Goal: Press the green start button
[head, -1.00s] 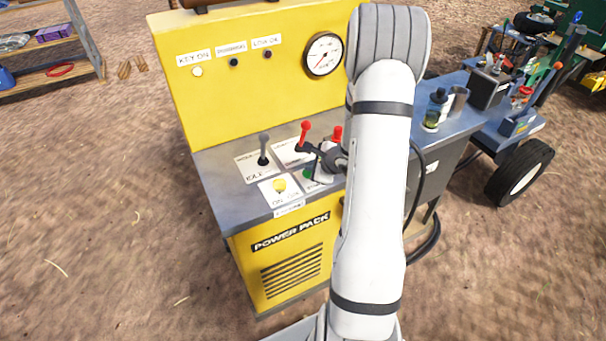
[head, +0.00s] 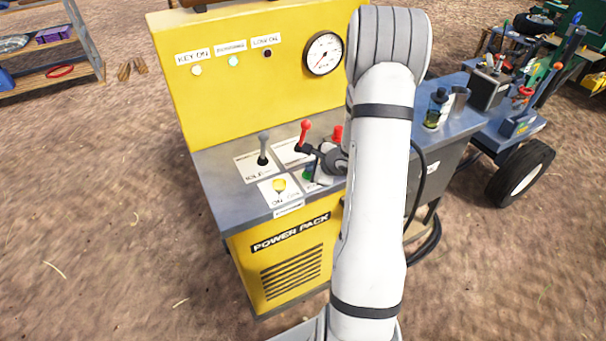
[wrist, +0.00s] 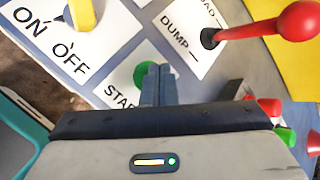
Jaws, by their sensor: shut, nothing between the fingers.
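The green start button (wrist: 145,73) sits on a white plate whose lettering, partly hidden, begins "STAR" in the wrist view. A bit of the button's green (head: 309,171) shows beside my fingers in the head view. My gripper (wrist: 158,70) is shut and empty, its fingertips over the right part of the button. They appear to touch it, but I cannot tell how far it is pressed. In the head view my gripper (head: 312,168) points down at the panel.
A yellow ON/OFF knob (head: 279,185) is left of the button. A grey lever (head: 263,148) and a red lever (head: 304,135) stand behind. Two panel lamps, the left (head: 196,70) and middle (head: 233,60), are lit; the right lamp (head: 267,54) is dark. A gauge (head: 323,53) is right of them.

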